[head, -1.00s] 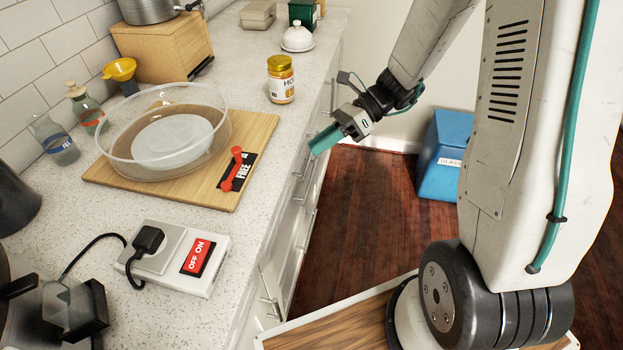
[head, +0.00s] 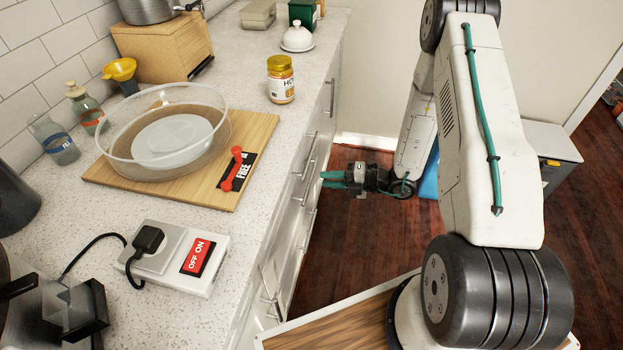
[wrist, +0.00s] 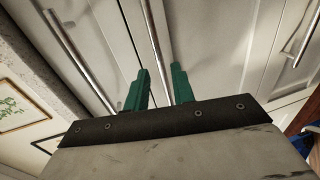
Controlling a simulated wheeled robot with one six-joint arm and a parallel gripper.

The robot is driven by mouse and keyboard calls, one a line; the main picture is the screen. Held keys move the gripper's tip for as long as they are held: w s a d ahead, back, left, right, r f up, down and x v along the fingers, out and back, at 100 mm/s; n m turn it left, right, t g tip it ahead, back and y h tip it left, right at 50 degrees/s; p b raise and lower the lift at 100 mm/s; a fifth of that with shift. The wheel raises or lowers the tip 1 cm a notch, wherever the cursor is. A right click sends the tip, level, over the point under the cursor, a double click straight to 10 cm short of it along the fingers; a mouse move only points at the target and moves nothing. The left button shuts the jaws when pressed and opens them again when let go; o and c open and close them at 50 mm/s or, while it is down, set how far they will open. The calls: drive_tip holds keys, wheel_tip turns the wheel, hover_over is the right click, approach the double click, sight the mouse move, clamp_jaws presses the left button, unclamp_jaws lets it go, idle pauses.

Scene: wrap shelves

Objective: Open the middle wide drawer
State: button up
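White cabinet fronts with long metal bar handles run below the counter in the head view. A drawer handle (head: 303,191) shows there left of my gripper (head: 323,179); I cannot tell for sure which is the middle wide drawer. My gripper is low beside the fronts, its green fingers pointing left at them. In the wrist view, my gripper (wrist: 160,70) has its two fingers apart, with a bar handle (wrist: 153,35) running between them as seen from there. I see no clear contact. No drawer visibly stands out.
The white speckled counter (head: 225,235) has its edge above the fronts. A honey jar (head: 281,80), a wooden board (head: 262,130) with a clear bowl (head: 215,115), and a switch box (head: 175,275) stand on it. A blue bin (head: 429,175) is partly hidden behind my arm. Wooden floor is open nearby.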

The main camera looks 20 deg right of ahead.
sight(311, 178)
drive_tip(key=x, duration=0.6)
drive_tip(key=shift+a, duration=0.15)
clamp_jaws()
